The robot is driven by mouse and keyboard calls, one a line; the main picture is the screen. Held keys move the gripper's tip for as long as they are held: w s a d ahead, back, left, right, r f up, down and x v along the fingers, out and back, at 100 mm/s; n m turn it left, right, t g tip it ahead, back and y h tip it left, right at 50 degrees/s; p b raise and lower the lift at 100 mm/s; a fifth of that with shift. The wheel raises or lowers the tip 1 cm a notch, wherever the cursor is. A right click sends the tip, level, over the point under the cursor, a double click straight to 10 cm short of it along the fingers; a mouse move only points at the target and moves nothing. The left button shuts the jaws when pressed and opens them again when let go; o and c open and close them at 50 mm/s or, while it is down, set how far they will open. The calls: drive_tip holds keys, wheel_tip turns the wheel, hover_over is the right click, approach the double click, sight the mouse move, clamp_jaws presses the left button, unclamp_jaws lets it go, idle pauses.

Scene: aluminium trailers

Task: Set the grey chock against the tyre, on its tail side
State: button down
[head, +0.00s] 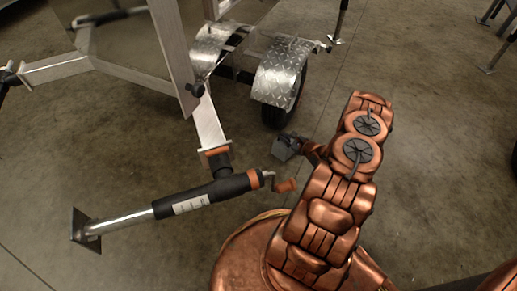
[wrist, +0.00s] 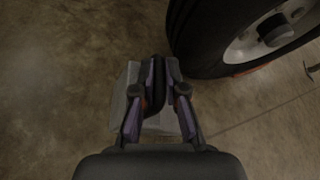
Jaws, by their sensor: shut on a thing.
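The grey chock (head: 284,149) is in my gripper, low over the floor, just in front of the tyre (head: 276,114) in the head view. In the wrist view my gripper (wrist: 158,88) is shut on the chock (wrist: 132,76), whose grey edges show around the fingers. Whether the chock touches the floor I cannot tell.
A diamond-plate mudguard (head: 280,75) covers the top of the tyre. The trailer's frame (head: 208,125) and a jack with a black and orange body (head: 205,195) lie left of my arm. The floor right of the tyre is clear.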

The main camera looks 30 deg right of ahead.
drive_tip(key=s+a+n+y+b, duration=0.3)
drive_tip(key=s+a+n, duration=0.1)
drive_tip(key=s+a, duration=0.7)
drive_tip(key=w+f+b, duration=0.2)
drive_tip(key=w+b, duration=0.1)
drive_tip(key=w, duration=0.5)
drive_tip(key=w+f+b, duration=0.2)
drive_tip(key=w+b, duration=0.2)
drive_tip(key=w, duration=0.4)
drive_tip(key=shift+w+d+f+g+b, duration=0.2)
drive_tip(key=shift+d+f+g+b, duration=0.1)
drive_tip(key=shift+f+g, duration=0.1)
drive_tip(key=c, duration=1.2)
unclamp_jaws()
drive_tip(key=shift+a, duration=0.1)
